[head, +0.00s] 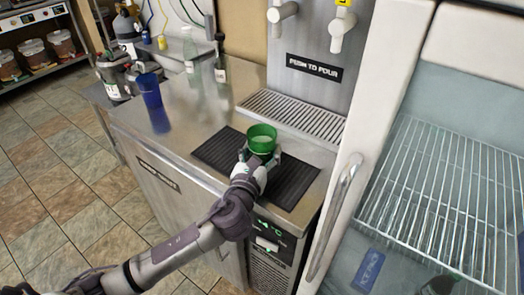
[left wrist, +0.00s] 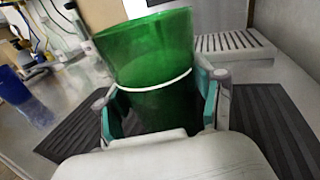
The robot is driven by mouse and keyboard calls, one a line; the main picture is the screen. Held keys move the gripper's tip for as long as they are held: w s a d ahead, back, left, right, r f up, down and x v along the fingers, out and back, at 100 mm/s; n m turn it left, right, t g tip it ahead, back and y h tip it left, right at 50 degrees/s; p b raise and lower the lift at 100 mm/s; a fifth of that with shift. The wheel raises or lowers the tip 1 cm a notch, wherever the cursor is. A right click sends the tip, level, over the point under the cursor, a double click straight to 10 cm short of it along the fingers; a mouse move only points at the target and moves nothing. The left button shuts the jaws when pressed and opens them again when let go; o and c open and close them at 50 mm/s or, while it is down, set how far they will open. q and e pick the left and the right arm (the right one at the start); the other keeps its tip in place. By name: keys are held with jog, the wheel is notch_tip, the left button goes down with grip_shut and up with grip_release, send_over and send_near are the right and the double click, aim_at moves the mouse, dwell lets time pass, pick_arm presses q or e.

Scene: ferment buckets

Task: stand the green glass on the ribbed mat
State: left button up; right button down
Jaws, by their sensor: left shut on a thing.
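The green glass (head: 262,137) is upright over the black ribbed mat (head: 291,182) on the steel counter. My left gripper (head: 258,160) is shut on the glass, with one finger on each side of it. In the left wrist view the green glass (left wrist: 150,55) fills the middle between the fingers of my left gripper (left wrist: 163,105). The ribbed mat (left wrist: 270,120) shows on both sides below it. The base of the glass is hidden by the gripper, so I cannot tell whether it touches the mat. My right gripper is not in view.
A blue glass (head: 149,90) stands at the counter's left end. Bottles (head: 189,50) stand at the back. A drip grate (head: 292,115) lies behind the mat, under the taps (head: 342,28). A fridge door handle (head: 336,215) is close on the right.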

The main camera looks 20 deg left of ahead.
pick_arm(q)
jog(key=shift+r, duration=0.2)
jog(key=shift+f, duration=0.15)
jog(key=o, duration=1.7)
jog(key=shift+f, duration=0.1)
jog(key=shift+r, duration=0.25)
jog(key=s+b, duration=0.1)
jog(key=s, duration=1.1)
jog(key=shift+s+a, duration=0.1)
jog(key=shift+a, duration=0.1)
